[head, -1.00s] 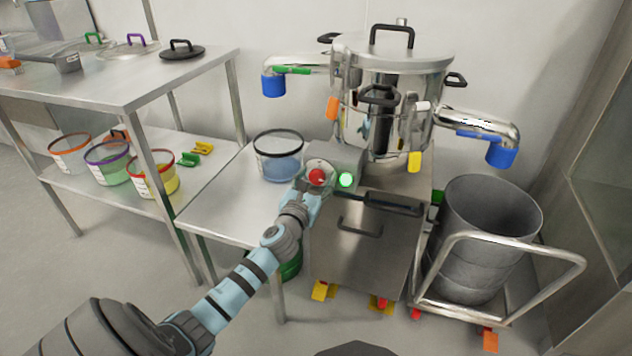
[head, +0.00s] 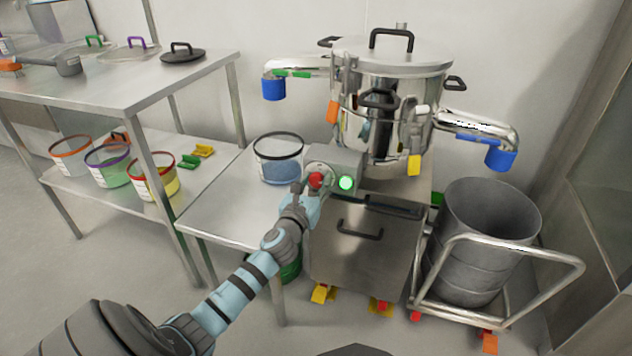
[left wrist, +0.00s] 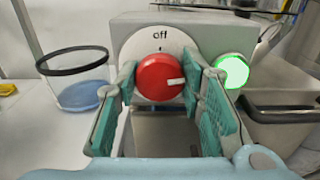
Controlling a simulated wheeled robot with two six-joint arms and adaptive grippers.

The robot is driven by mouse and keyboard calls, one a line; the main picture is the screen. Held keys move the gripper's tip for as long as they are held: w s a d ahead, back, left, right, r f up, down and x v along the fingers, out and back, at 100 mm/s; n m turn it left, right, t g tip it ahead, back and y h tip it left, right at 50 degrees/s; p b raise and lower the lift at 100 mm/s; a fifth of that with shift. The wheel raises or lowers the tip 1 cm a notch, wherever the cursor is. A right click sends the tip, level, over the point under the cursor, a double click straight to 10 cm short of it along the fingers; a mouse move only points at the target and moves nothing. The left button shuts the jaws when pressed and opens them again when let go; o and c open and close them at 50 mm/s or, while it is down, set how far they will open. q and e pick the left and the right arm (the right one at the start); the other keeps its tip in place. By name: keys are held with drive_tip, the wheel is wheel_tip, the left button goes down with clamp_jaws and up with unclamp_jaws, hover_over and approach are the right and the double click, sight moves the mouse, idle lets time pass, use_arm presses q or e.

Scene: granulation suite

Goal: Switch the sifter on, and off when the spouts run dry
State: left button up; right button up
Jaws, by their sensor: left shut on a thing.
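The sifter (head: 385,110) is a shiny steel drum on a cabinet. Its control box carries a red knob (left wrist: 160,77) on a white dial marked "off" at the top; the knob's white mark points right, away from that word. A green lamp (left wrist: 232,71) beside it is lit. My left gripper (head: 312,188) is shut on the red knob, one teal finger on each side. The left spout (head: 273,88) and right spout (head: 501,158) end in blue sleeves; no powder shows falling from either. My right gripper is out of view.
A clear tub with blue contents (head: 279,168) stands on the low table left of the control box. A grey drum (head: 490,240) on a railed trolley stands below the right spout. A steel shelf table (head: 130,80) holds lids above and several tubs below.

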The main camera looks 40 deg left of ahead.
use_arm(q)
drive_tip(key=n, duration=1.1)
drive_tip(key=shift+a+f+n, duration=0.1)
drive_tip(key=shift+n, duration=0.3)
drive_tip(key=n, duration=0.2)
drive_tip(key=shift+n+b, duration=0.3)
drive_tip(key=shift+n, duration=0.9)
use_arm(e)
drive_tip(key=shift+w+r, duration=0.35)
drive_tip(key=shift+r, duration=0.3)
use_arm(q)
drive_tip(key=o, duration=1)
drive_tip(key=shift+o, duration=0.7)
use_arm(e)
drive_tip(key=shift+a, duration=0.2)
